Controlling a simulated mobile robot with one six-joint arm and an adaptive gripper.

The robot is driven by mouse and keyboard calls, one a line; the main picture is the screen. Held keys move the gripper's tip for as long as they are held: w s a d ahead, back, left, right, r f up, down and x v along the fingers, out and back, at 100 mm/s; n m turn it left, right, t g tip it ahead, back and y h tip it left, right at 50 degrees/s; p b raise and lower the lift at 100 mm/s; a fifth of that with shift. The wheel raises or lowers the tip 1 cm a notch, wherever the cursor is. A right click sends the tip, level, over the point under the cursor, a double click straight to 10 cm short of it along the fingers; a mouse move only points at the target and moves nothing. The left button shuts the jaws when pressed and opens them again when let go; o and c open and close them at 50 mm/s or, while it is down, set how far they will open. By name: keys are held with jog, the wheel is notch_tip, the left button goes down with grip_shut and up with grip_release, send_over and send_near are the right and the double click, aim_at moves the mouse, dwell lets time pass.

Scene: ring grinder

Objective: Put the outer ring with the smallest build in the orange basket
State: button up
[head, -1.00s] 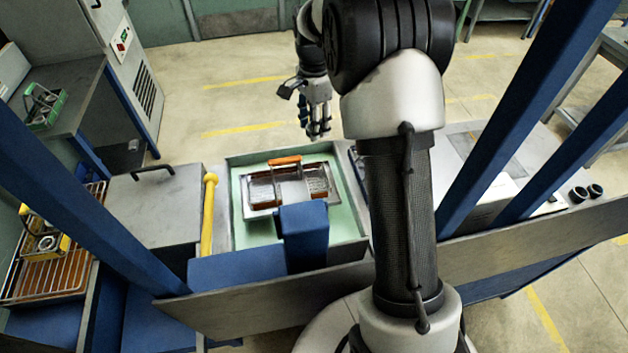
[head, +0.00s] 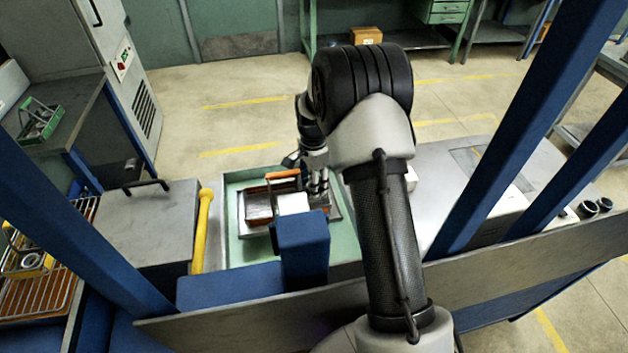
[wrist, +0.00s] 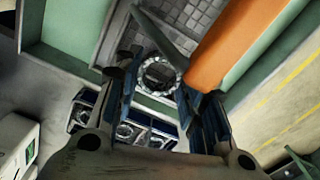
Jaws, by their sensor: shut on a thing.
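The orange basket is a metal tray with an orange handle (head: 283,174), standing in a pale green trough in the head view. The same orange handle (wrist: 230,45) crosses the upper right of the wrist view, beside my right finger. My gripper (head: 318,182) is over the right part of this basket, close to the handle. In the wrist view my gripper (wrist: 160,85) has its fingers around a small dark ring (wrist: 160,75) with a pale face, at the fingertips. A grey mesh floor (wrist: 190,15) shows behind it. The ring is hidden in the head view.
A row of blue-edged compartments with rings (wrist: 125,130) shows below in the wrist view. A yellow basket (head: 28,262) stands on the left rack and a green basket (head: 40,122) on the left bench. Two dark rings (head: 588,208) lie far right. A blue post (head: 302,250) partly blocks the basket.

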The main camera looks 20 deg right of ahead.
jog(key=shift+f+b, duration=0.4)
jog(key=shift+f, duration=1.75)
jog(key=shift+f, duration=0.1)
jog(key=o, duration=0.8)
notch_tip(320, 180, up, 12)
jog(key=shift+w+r+p, duration=0.1)
jog(key=shift+p, duration=1.1)
